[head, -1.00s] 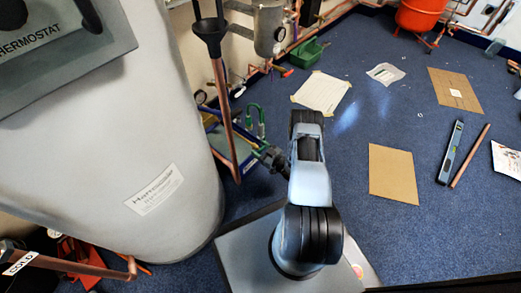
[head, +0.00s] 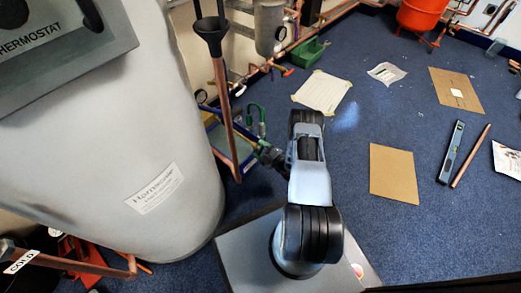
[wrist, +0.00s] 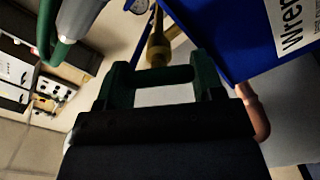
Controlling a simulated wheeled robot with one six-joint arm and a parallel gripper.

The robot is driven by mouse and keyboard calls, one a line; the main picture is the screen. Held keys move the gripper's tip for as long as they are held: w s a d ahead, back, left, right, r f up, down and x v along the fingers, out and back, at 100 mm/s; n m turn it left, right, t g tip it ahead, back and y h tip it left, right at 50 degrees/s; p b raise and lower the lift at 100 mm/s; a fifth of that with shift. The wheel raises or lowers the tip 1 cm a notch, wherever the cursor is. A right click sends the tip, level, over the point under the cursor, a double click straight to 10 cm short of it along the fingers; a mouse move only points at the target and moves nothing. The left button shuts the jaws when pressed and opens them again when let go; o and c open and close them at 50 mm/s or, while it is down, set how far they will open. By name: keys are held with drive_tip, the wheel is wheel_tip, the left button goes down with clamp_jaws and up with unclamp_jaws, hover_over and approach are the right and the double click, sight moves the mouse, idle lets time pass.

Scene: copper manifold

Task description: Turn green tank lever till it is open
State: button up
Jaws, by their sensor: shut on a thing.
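In the wrist view my gripper (wrist: 156,88) has dark fingers on either side of a dark green crossbar, which appears to be the green tank lever (wrist: 165,75). The fingers are shut on it. A brass valve fitting (wrist: 157,48) sits just beyond the bar. In the head view my gripper (head: 262,153) reaches left from the arm toward the pipework beside the large grey tank (head: 150,150). The lever is too small and too hidden there to make out, and I cannot tell its exact angle.
A green hose (wrist: 55,30) is at upper left. A copper pipe with a black funnel (head: 222,90) stands by the tank.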

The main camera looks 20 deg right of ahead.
drive_tip(key=n, duration=0.6)
drive_tip(key=shift+s+f, duration=0.15)
drive_tip(key=shift+f, duration=0.05)
drive_tip(key=shift+n, duration=0.4)
drive_tip(key=o, duration=0.6)
drive_tip(key=shift+d, duration=0.1)
drive_tip(key=o, duration=0.3)
